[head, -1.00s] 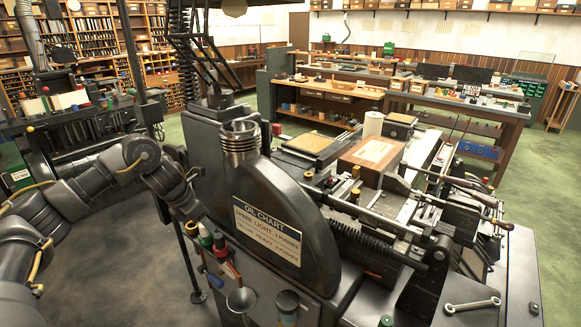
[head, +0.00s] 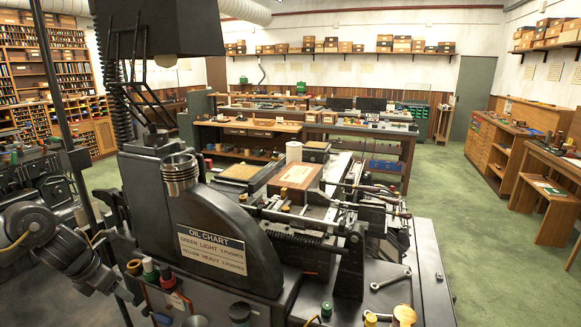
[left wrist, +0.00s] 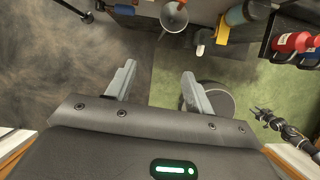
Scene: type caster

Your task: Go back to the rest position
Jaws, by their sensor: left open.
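My left arm comes in from the left edge of the head view, and its end (head: 108,281) is low beside the black casting machine (head: 235,235). Its fingers cannot be made out clearly there. In the left wrist view my left gripper (left wrist: 158,82) is open, its two grey fingers apart with only floor between them. A metal funnel (left wrist: 174,16) hangs just beyond the fingers. My right gripper is not in view.
Oil cans (head: 150,269) and tools hang on the machine's near side. A wrench (head: 390,279) lies on its right-hand top. Red bottles (left wrist: 295,42) show at the wrist view's right. Workbenches stand behind and at right (head: 503,150). Green floor (head: 455,215) is clear on the right.

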